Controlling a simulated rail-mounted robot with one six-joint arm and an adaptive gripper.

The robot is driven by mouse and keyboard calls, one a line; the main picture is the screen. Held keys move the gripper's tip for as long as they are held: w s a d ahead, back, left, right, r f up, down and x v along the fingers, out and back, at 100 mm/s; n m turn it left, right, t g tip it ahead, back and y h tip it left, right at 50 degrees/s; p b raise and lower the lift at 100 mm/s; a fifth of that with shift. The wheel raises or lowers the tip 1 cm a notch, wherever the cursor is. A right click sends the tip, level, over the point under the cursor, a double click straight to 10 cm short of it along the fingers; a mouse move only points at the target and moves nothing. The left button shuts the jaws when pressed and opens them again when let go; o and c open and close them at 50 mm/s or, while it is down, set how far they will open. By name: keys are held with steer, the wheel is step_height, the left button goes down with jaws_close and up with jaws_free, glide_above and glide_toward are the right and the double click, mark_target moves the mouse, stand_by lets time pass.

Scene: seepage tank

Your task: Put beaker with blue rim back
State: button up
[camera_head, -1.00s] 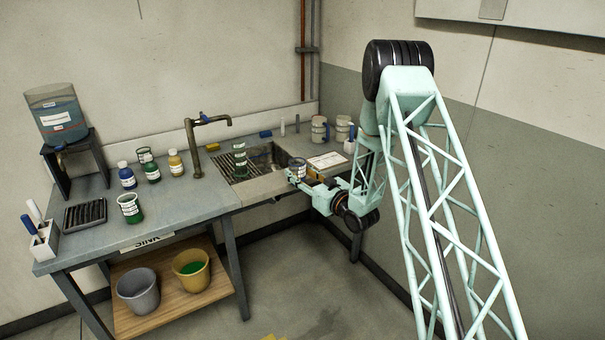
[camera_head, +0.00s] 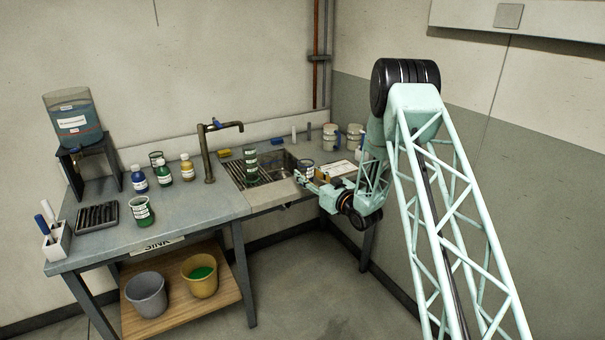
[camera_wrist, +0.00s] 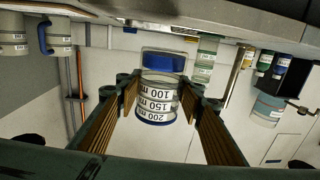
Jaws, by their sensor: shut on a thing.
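The beaker with the blue rim (camera_head: 304,166) is at the right end of the sink, in my gripper (camera_head: 307,179). In the wrist view the clear beaker (camera_wrist: 157,100) sits between both fingers, its white label with volume marks facing me. Its blue rim is at the bottom of that picture, which shows the room upside down, so the beaker is upright. My gripper (camera_wrist: 158,92) is shut on it. I cannot tell how high it is above the worktop.
A sink (camera_head: 284,160) holds a green-marked beaker (camera_head: 251,168) on its rack. A tap (camera_head: 207,155), bottles (camera_head: 163,171), a green-filled beaker (camera_head: 142,213) and a black tray (camera_head: 97,217) stand left.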

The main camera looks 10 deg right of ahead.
steer(key=w, duration=0.6)
steer(key=w+b, duration=0.1)
steer(key=w, duration=0.2)
steer(key=shift+w+f, duration=0.15)
steer(key=shift+f, duration=0.25)
steer(key=shift+w, duration=0.1)
steer(key=shift+w, duration=0.2)
steer(key=shift+f+b, duration=0.55)
steer(key=shift+f, duration=1.25)
steer(key=shift+f, duration=0.15)
steer(key=o, duration=0.9)
steer(key=shift+r, duration=0.25)
steer(key=p+v, duration=0.1)
steer(key=v, duration=1.1)
steer(key=shift+p, duration=0.3)
